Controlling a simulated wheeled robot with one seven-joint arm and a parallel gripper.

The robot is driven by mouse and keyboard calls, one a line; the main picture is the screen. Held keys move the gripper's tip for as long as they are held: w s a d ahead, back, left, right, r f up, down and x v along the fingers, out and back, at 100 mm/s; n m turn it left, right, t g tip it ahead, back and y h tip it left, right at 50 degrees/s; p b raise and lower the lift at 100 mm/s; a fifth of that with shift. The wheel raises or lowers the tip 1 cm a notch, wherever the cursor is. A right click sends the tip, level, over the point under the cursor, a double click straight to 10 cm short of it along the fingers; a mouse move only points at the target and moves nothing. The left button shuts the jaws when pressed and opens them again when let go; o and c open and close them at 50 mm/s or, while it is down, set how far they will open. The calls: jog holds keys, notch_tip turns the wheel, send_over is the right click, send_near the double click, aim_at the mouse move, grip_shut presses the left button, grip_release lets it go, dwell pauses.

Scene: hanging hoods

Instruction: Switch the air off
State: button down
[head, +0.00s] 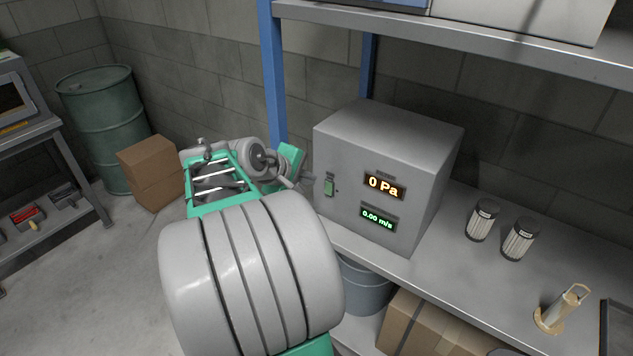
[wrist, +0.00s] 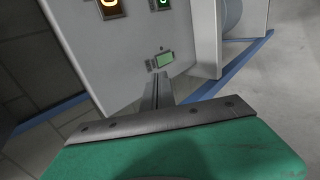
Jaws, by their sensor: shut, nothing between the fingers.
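The grey metal control box (head: 352,143) stands on the shelf. Its front carries a green switch (head: 329,188), an orange display (head: 384,186) reading 0 Pa and a green display (head: 378,219) reading 0.00 m/s. The switch also shows in the wrist view (wrist: 160,61), with a small dark dot beside it. My gripper (head: 309,178) is shut and empty, just left of the switch in the head view. In the wrist view its closed fingertips (wrist: 157,78) point at the switch, just below it in the picture. Whether they touch the panel I cannot tell.
Two ribbed cylinders (head: 482,220) (head: 520,239) and a tan handled object (head: 561,310) stand on the shelf right of the box. A blue post (head: 273,75) rises behind my arm. A bucket (head: 365,284) and a cardboard box (head: 432,327) are below.

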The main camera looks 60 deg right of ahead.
jog(key=a+r, duration=0.2)
jog(key=r, duration=0.2)
jog(key=shift+w+a+r, duration=0.1)
jog(key=shift+w+a, duration=0.2)
jog(key=shift+a, duration=0.1)
